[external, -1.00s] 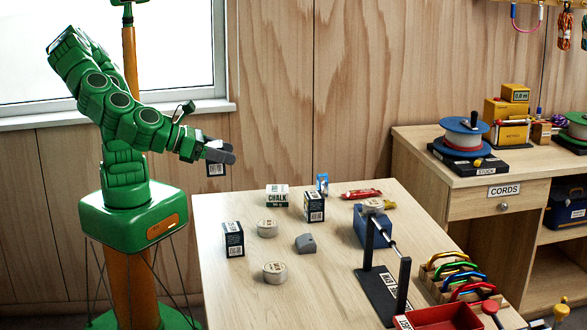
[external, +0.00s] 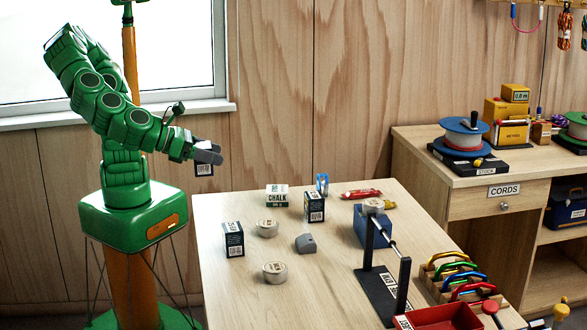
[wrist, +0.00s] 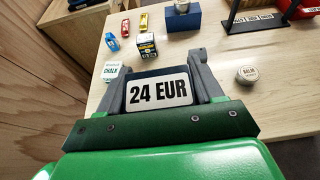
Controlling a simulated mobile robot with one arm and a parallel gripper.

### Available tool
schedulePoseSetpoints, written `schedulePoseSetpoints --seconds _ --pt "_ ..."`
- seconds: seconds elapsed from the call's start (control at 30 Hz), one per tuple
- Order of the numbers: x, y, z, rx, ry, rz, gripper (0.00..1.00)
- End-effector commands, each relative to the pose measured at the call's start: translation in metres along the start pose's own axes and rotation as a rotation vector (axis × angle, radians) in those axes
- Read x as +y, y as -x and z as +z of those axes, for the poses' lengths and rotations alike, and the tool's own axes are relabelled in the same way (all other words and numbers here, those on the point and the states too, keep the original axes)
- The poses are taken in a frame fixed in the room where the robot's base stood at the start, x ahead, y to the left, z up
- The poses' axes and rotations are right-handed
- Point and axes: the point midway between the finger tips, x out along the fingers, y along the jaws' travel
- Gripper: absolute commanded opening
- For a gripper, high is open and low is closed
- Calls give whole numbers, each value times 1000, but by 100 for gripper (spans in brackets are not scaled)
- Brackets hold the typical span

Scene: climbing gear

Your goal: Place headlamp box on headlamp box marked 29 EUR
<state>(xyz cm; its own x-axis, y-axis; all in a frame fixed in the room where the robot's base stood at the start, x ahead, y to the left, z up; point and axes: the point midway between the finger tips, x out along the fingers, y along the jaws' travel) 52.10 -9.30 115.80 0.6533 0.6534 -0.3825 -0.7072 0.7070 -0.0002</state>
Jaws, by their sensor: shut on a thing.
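My gripper (external: 212,156) is shut on a dark headlamp box (external: 204,170), held in the air left of the table's back left corner. In the wrist view the held headlamp box (wrist: 158,91) sits between the two fingers and its face reads 24 EUR. One dark headlamp box (external: 314,207) stands upright near the table's back middle, also in the wrist view (wrist: 147,45). Another dark headlamp box (external: 233,240) stands upright near the table's left edge. The price on either standing box is too small to read. My gripper is apart from both.
A chalk box (external: 277,197), a blue item (external: 322,184) and a red tube (external: 361,193) lie near the back. A black stand (external: 384,280) is to the right. The front left tabletop is clear.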

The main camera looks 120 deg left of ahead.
Motion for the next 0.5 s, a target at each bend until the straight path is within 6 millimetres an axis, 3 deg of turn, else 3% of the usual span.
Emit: schedulePoseSetpoints --seconds 0.5 --pt "-50 -47 -20 -2 -2 1 32"
